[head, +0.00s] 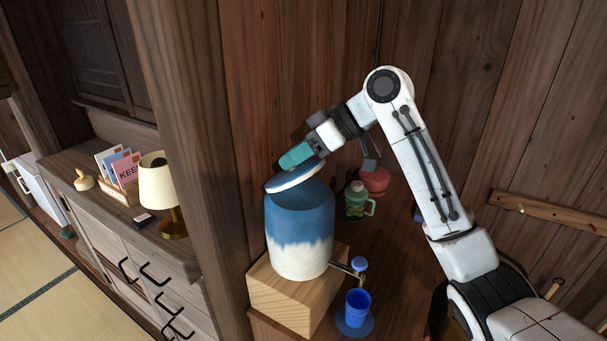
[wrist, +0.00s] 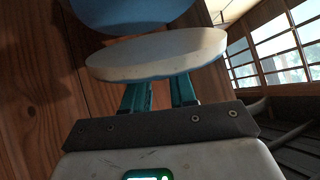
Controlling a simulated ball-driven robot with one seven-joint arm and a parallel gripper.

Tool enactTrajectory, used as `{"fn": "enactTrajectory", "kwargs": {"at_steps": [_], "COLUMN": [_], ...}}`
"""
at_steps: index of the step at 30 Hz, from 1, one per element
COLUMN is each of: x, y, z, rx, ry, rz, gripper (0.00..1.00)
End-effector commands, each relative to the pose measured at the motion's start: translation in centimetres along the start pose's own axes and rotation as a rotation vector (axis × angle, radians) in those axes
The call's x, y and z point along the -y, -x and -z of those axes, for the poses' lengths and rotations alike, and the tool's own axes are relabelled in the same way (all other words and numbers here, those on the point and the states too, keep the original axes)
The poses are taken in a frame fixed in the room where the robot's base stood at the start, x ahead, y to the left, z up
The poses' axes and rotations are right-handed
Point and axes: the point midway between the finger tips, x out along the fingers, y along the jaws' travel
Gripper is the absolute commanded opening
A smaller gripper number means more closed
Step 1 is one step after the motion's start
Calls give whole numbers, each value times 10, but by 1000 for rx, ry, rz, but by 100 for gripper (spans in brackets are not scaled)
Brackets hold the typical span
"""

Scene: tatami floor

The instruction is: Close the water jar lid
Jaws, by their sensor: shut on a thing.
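The water jar (head: 300,235) is blue above and white below, and stands upright on a wooden block. Its round lid (head: 295,178), white with a blue edge, is tilted at the jar's top, its right side higher than its left. I cannot tell whether it touches the rim. My gripper (head: 296,156) is shut on the lid from above. In the wrist view the teal fingers of my gripper (wrist: 158,88) end at the lid (wrist: 155,54), with the blue jar (wrist: 130,12) beyond.
The wooden block (head: 290,298) carries the jar. A spout with a blue knob (head: 359,264) sticks out at lower right, above a blue cup (head: 357,305). A green mug (head: 357,200) and a red pot (head: 375,180) stand behind. A wooden post (head: 190,130) rises to the left.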

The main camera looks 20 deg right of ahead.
Motion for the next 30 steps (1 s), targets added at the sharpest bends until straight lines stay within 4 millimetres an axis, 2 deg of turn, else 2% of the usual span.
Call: {"fn": "enactTrajectory", "kwargs": {"at_steps": [1, 12, 21, 30], "x": [-4, -5, -4, -4], "y": [-5, -5, -5, -5], "z": [-8, -35, -46, -48], "rx": [-48, -345, -487, -534], "ry": [11, 107, 154, 171], "rz": [-2, -21, -26, -28], "gripper": [0, 0, 0, 0]}}
